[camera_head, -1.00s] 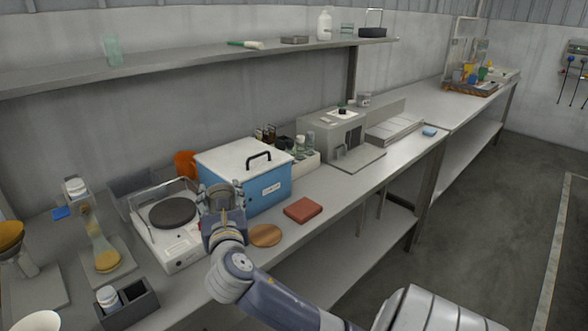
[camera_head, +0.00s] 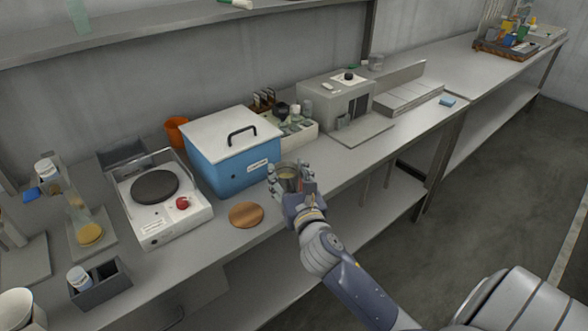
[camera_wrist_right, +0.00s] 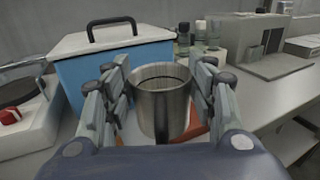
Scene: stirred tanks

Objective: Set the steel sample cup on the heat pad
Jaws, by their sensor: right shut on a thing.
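The steel sample cup (camera_head: 287,172) is upright between the fingers of my right gripper (camera_head: 291,182), which is shut on it. The cup also shows in the right wrist view (camera_wrist_right: 163,100), with fingers on both sides. A flat red-brown square pad, likely the heat pad, shows in the right wrist view (camera_wrist_right: 196,124) beside and behind the cup's lower part. In the head view the cup and gripper mostly hide this pad. I cannot tell whether the cup touches it. My left gripper is not in view.
A blue box with a white lid (camera_head: 232,165) stands close behind and left of the cup. A round wooden disc (camera_head: 246,215) lies to the left near the bench edge. A white hotplate (camera_head: 163,213) stands farther left. Bench at right is clear before the grey instrument (camera_head: 335,102).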

